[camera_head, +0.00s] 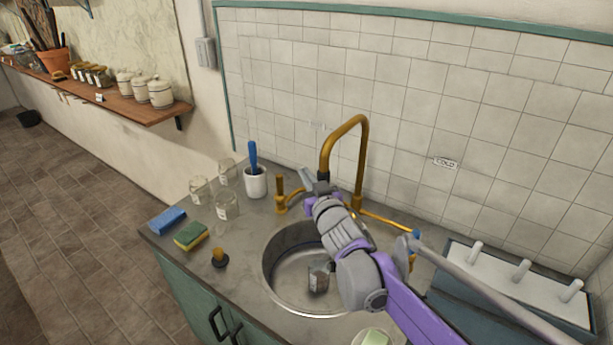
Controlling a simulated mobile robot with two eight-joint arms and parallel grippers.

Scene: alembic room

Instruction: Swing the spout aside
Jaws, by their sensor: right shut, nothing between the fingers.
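The brass spout (364,150) rises from behind the round sink (268,268), arches over to the left and drops toward the basin. My right gripper (308,181) is at the lower end of the spout's drop. It is shut with nothing in it, and I cannot tell whether it touches the spout. My purple and grey right arm comes in from the lower right and hides part of the sink and the tap's base. My left gripper is out of view.
A brass tap handle (281,193) stands left of the spout. Glass jars (226,211), a white cup (255,184) with a blue-handled brush, a blue sponge (167,220) and a yellow-green sponge (190,235) stand left. A glass (318,279) is in the sink. A pegged rack (497,270) is right.

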